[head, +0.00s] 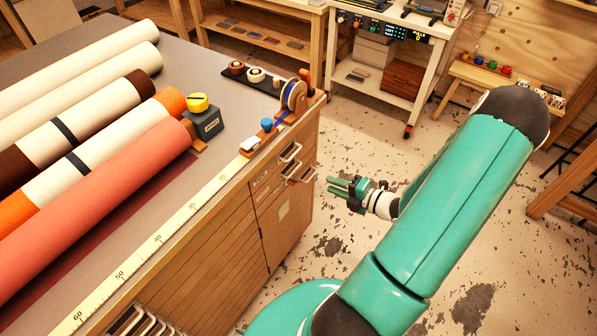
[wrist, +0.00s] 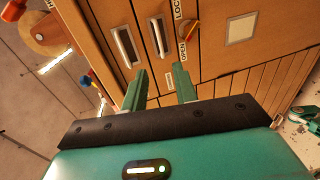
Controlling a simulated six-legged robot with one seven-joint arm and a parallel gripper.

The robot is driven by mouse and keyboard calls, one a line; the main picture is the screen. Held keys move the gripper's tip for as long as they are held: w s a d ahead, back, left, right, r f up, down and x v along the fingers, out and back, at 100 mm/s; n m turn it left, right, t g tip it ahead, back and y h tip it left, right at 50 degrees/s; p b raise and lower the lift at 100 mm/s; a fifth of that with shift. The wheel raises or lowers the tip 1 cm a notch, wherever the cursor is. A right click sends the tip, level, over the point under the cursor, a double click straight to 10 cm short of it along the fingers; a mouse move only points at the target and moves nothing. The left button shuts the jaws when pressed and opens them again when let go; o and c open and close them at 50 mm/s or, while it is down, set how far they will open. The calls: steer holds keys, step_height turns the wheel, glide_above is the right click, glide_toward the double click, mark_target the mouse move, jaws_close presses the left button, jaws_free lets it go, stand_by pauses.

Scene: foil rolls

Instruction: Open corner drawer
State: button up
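The corner of the wooden workbench has small drawers with metal handles; in the head view an upper handle (head: 290,152) and a lower one sit near the bench end. In the wrist view two handles show, one on the left (wrist: 125,46) and one to its right (wrist: 159,36). The drawer fronts look flush. An orange-red knob (wrist: 188,30) sits between LOCK and OPEN labels; its setting is unclear. My gripper (head: 330,185) is just right of the handles, fingers pointing at the bench. In the wrist view its two green fingers (wrist: 160,82) are apart and empty, below the handles.
Large rolls (head: 95,205) lie on the benchtop (head: 190,50) beside a yellow ruler strip (head: 160,237). A tape dispenser (head: 292,97) stands above the drawers. The floor (head: 350,140) around my gripper is clear. A white cart (head: 388,62) stands behind.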

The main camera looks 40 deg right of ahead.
steer(key=x, duration=1.3)
steer(key=shift+w+a, duration=0.15)
steer(key=shift+w, duration=0.15)
steer(key=shift+f, duration=0.1)
steer(key=shift+c, duration=0.2)
jaws_close()
